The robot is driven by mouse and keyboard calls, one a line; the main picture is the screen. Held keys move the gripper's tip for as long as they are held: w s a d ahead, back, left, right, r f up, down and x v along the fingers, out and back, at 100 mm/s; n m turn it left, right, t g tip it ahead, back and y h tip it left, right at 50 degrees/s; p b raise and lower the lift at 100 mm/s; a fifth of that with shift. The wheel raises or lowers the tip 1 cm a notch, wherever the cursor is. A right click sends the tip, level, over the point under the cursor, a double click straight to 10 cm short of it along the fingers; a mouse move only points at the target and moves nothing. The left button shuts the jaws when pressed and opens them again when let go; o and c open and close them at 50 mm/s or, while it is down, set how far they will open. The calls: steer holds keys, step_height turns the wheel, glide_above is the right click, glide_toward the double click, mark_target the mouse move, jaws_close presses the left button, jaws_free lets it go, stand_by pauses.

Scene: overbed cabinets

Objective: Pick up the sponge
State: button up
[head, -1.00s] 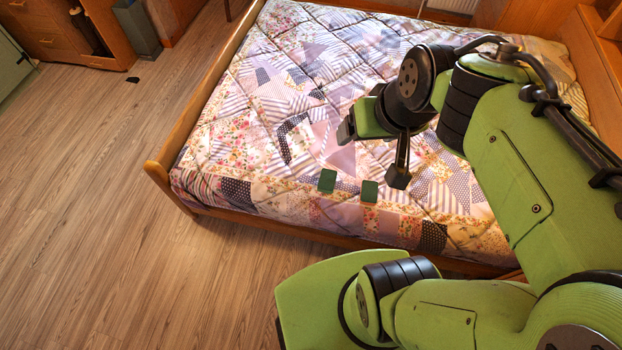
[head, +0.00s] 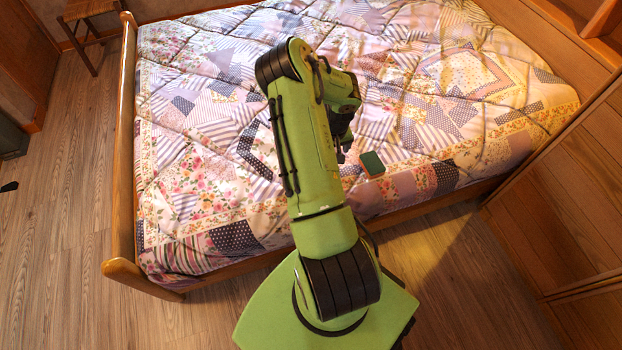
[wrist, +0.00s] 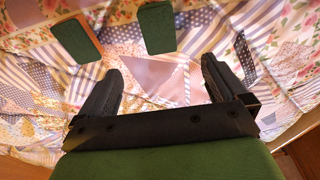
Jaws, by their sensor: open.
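In the head view one sponge (head: 371,163), with a dark green top and a tan-orange side, lies on the quilt near the bed's front edge. In the wrist view two green-topped blocks show near the top: a sponge with an orange side (wrist: 76,38) at the left, and a second block (wrist: 157,28) nearer the middle. In the head view the second block is not visible; my arm may hide it. My gripper (wrist: 161,78) is open and empty. In the wrist view the second block lies beyond the gap between the fingers, apart from them.
The bed's patchwork quilt (head: 215,115) spreads widely and is otherwise clear. A wooden bed frame post (head: 125,150) stands at the left. Wooden cabinets (head: 575,190) close off the right. Bare floor (head: 65,230) lies at the left.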

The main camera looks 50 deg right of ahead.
steer(key=f+b, duration=0.1)
steer(key=f, duration=0.4)
steer(key=w+f+b, duration=0.1)
steer(key=f+b, duration=0.1)
steer(key=f, duration=0.3)
steer(key=d+f+b, duration=0.1)
steer(key=f+b, duration=0.1)
steer(key=f, duration=0.3)
steer(key=shift+w+d, duration=0.1)
steer(key=shift+w, duration=0.15)
steer(key=shift+r, duration=0.1)
steer(key=c, duration=1.1)
